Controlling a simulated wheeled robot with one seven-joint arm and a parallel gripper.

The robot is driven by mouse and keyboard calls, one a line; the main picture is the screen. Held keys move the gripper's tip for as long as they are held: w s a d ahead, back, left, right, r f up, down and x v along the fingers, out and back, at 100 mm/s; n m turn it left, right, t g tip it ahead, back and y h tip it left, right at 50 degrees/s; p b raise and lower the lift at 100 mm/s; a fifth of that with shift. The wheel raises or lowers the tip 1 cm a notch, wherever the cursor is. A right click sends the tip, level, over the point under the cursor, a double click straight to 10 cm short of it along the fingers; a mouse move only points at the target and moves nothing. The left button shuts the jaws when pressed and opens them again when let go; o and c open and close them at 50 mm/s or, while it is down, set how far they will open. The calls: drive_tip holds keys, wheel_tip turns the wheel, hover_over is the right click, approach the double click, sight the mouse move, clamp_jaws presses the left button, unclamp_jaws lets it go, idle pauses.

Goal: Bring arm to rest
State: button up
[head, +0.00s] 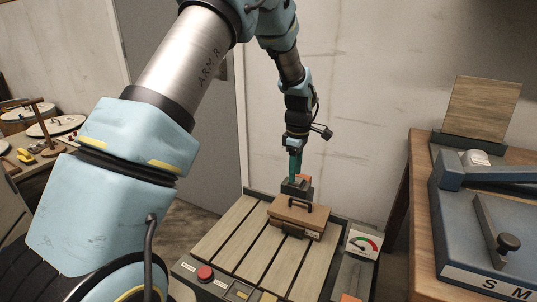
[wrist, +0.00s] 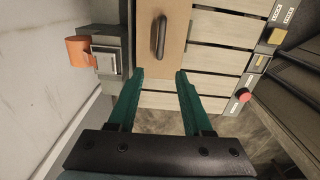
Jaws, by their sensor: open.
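My arm reaches up and over in the head view, and my gripper (head: 295,165) hangs pointing down above the far end of a slatted bench. In the wrist view my gripper (wrist: 160,76) shows two green fingers spread apart with nothing between them. A brown block with a dark handle (head: 298,216) sits on the slats, just in front of and below my gripper in the head view. The block (wrist: 176,50) also shows beyond the fingertips in the wrist view. Whether a fingertip touches it cannot be told.
The slatted bench (head: 237,222) carries a red button (head: 205,273) and a dial gauge (head: 364,243). A grey unit with an orange part (wrist: 80,50) stands beside the block. A wooden table with a blue machine (head: 490,230) is at right. A cluttered table (head: 40,165) is at left.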

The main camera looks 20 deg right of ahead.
drive_tip(key=s+a+r+m+p, duration=0.1)
drive_tip(key=a+r+m, duration=0.1)
drive_tip(key=a+r, duration=0.35)
drive_tip(key=a+r+m+p, duration=0.1)
drive_tip(key=a+r+m, duration=0.1)
drive_tip(key=a, duration=0.6)
drive_tip(key=s+a+r+m+p, duration=0.1)
drive_tip(key=a+r+p, duration=0.1)
drive_tip(key=a+r, duration=0.35)
drive_tip(key=s+a+r+m+p, duration=0.1)
drive_tip(key=s+a+m, duration=0.2)
drive_tip(key=s+a, duration=0.2)
drive_tip(key=s+a+r+m+t, duration=0.1)
drive_tip(key=s+a, duration=0.4)
drive_tip(key=a, duration=0.5)
drive_tip(key=shift+s+a+r+m+p, duration=0.25)
drive_tip(key=shift+a+m+p, duration=0.15)
drive_tip(key=shift+m, duration=0.5)
